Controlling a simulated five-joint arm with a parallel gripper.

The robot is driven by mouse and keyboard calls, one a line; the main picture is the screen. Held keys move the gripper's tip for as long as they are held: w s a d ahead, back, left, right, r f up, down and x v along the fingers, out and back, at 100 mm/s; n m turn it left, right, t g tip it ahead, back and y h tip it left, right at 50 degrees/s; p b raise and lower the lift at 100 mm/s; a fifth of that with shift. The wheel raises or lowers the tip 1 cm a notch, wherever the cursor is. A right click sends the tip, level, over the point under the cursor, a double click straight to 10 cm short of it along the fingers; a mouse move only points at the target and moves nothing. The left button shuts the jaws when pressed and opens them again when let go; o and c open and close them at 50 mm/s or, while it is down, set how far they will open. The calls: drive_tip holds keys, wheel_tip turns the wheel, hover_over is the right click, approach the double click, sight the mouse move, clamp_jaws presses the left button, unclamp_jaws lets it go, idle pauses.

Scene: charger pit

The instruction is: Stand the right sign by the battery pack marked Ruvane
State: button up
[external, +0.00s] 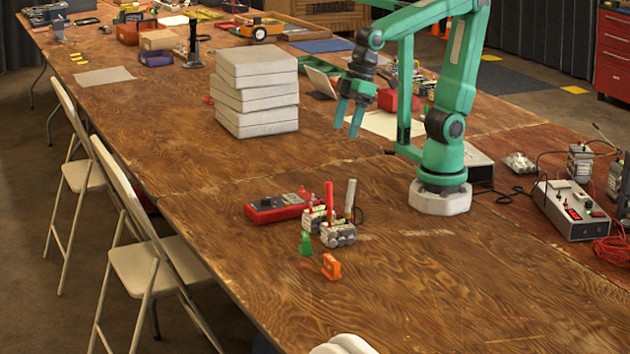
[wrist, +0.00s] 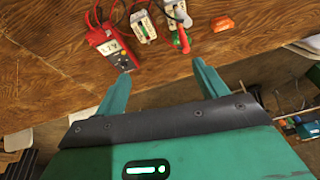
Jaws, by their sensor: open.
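Two small battery packs stand side by side on the wooden table: one (external: 316,219) behind and left, the other (external: 338,236) nearer the camera. Both also show in the wrist view, the left pack (wrist: 144,26) and the right pack (wrist: 177,12). Their markings are too small to read. A green sign (external: 306,245) stands just left of the nearer pack. An orange sign (external: 331,267) stands in front of the packs; it also shows in the wrist view (wrist: 221,23). My gripper (external: 348,128) is open and empty, raised above the table behind the packs.
A red meter (external: 276,207) with leads lies left of the packs. A red marker (external: 329,195) and a white one (external: 350,196) rise by them. A stack of pale boxes (external: 257,92) stands further back. The table front is clear.

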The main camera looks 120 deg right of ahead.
drive_tip(key=s+d+n+t, duration=0.1)
drive_tip(key=s+t, duration=0.1)
drive_tip(key=s, duration=0.6)
drive_tip(key=shift+d+n, duration=0.3)
drive_tip(key=shift+d, duration=0.05)
idle(0.8)
